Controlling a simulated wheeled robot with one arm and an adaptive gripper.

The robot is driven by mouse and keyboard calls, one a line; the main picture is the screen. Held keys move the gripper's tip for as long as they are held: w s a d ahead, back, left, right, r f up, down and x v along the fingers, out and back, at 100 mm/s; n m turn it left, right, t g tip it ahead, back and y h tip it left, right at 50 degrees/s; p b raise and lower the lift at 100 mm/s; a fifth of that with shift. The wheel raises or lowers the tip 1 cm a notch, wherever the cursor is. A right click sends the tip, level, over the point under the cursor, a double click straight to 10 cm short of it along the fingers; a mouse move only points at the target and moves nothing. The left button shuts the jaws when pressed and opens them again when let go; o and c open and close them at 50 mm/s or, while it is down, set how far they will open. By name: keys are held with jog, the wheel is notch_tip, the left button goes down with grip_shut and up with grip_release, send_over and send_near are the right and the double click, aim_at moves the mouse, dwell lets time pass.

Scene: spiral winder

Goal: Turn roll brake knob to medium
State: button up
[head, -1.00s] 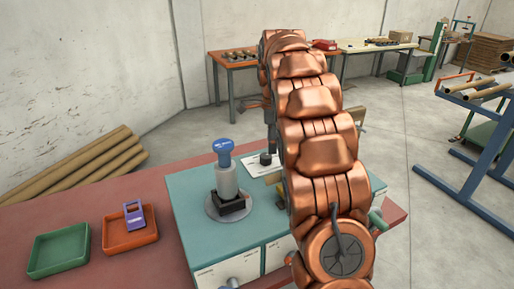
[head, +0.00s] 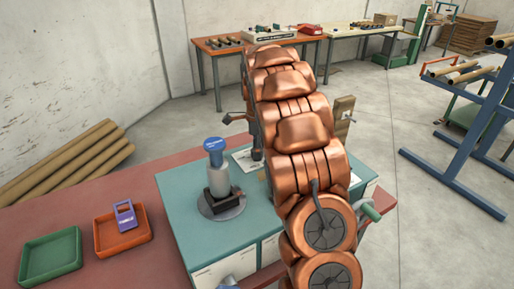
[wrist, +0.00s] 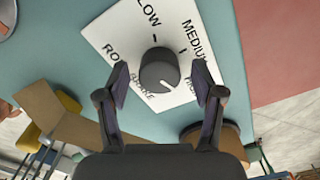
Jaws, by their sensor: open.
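The roll brake knob (wrist: 159,70) is a dark grey round knob on a white label plate (wrist: 112,32) in the wrist view. The plate reads LOW and MEDIUM, with a partly covered word at right and ROLL BRAKE below. A pale mark shows at the knob's lower edge; I cannot tell its exact setting. My gripper (wrist: 160,82) is open, one finger at each side of the knob with gaps visible; contact and depth are unclear. In the head view, my arm hides most of the knob area, and the white plate (head: 243,159) shows partly.
The teal cabinet (head: 178,195) carries a blue-topped grey post (head: 216,165) left of my arm. A green tray (head: 50,257) and an orange tray (head: 122,232) lie on the red bench. Cardboard tubes (head: 70,160) lie by the wall. A blue rack (head: 470,150) stands right.

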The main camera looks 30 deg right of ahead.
jog(key=shift+f, duration=0.25)
jog(key=c, duration=1.1)
